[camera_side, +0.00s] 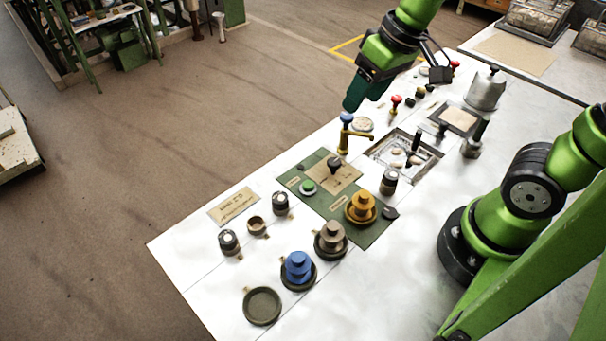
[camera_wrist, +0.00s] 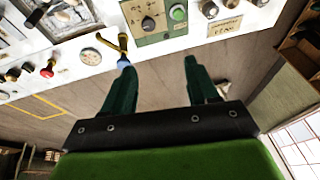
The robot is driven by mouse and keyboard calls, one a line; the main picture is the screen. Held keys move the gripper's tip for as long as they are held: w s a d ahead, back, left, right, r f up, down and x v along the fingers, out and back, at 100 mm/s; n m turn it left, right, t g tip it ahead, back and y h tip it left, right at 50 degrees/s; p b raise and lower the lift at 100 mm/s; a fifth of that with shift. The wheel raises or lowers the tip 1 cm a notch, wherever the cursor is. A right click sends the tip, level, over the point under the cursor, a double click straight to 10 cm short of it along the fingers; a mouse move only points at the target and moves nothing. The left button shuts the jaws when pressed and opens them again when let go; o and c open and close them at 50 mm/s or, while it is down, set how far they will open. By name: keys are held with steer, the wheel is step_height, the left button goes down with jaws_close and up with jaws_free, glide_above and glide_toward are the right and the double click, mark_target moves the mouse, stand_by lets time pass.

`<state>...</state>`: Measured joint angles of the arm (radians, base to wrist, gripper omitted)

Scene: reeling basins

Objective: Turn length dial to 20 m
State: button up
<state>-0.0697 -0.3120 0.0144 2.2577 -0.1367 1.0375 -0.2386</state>
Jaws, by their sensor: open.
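A black knob (camera_side: 334,163) sits on a tan plate set in the green panel; it also shows in the wrist view (camera_wrist: 148,22). This looks like the dial, but its scale and setting are too small to read. A round cream disc (camera_side: 363,124) lies farther back on the table and has dial-like marks in the wrist view (camera_wrist: 91,57). My gripper (camera_side: 349,106) is open, with nothing seen between its dark green fingers (camera_wrist: 160,64). It is above the table's far-left edge, beyond the knob and apart from it.
A brass lever with a blue top (camera_side: 346,118) stands close to my fingertips. A green button (camera_side: 308,187) is beside the knob. A yellow spool (camera_side: 361,206), dark cylinders (camera_side: 389,182) and red-topped knobs (camera_side: 396,100) stand around. Open floor lies left of the table.

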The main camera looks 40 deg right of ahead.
mark_target(334, 161)
steer(key=w+f+n+g+h, duration=0.25)
steer(key=w+n, duration=0.25)
steer(key=n, duration=0.4)
steer(key=shift+g+y, duration=0.45)
steer(key=f, duration=1.6)
steer(key=shift+w+a, duration=0.1)
steer(key=shift+a, duration=0.1)
steer(key=c, duration=1)
steer(key=shift+c, duration=0.2)
